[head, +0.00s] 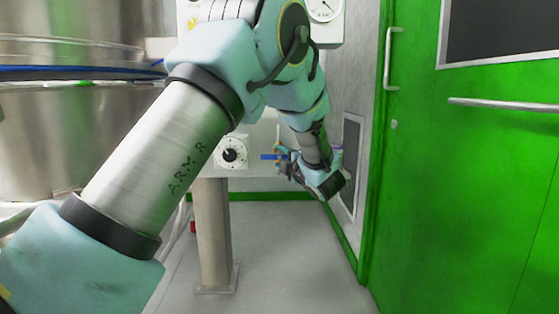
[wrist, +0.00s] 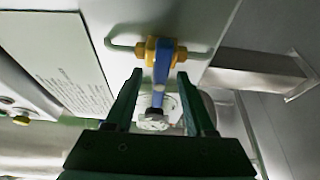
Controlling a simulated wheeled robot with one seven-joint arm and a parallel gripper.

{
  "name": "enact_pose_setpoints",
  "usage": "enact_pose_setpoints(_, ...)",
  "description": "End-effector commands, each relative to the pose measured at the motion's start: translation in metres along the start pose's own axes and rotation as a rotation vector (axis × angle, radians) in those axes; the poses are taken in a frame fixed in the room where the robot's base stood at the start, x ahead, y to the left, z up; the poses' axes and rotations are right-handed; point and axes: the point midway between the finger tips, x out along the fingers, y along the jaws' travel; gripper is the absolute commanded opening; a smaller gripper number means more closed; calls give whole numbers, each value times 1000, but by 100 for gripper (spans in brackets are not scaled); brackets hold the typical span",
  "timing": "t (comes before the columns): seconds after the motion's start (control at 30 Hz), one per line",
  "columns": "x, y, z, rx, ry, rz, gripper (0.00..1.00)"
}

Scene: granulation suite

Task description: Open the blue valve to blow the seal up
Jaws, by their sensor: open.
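The blue valve handle (head: 268,157) is a short lever that sticks out to the left of my gripper (head: 284,163) in the head view. In the wrist view the blue handle (wrist: 161,68) runs down from a yellow valve body (wrist: 152,48), with a yellow nut to its right. My gripper (wrist: 160,76) is open, one dark finger on each side of the handle's line. A gap shows between handle and fingers; I cannot tell the depth between them. In the head view my wrist partly hides the valve body.
A white panel with a round dial (head: 232,152) stands left of the valve, on a metal post (head: 214,235). A large steel vessel (head: 80,120) is at left. A green door (head: 470,180) with handles closes the right side.

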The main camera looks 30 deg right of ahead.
Motion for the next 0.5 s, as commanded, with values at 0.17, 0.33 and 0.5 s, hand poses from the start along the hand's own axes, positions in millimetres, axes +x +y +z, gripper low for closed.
enact_pose_setpoints(0.17,8,0,0,0,0,0,55)
enact_pose_setpoints(0.33,9,0,0,1,0,0,55)
enact_pose_setpoints(0.5,8,0,0,1,0,0,42)
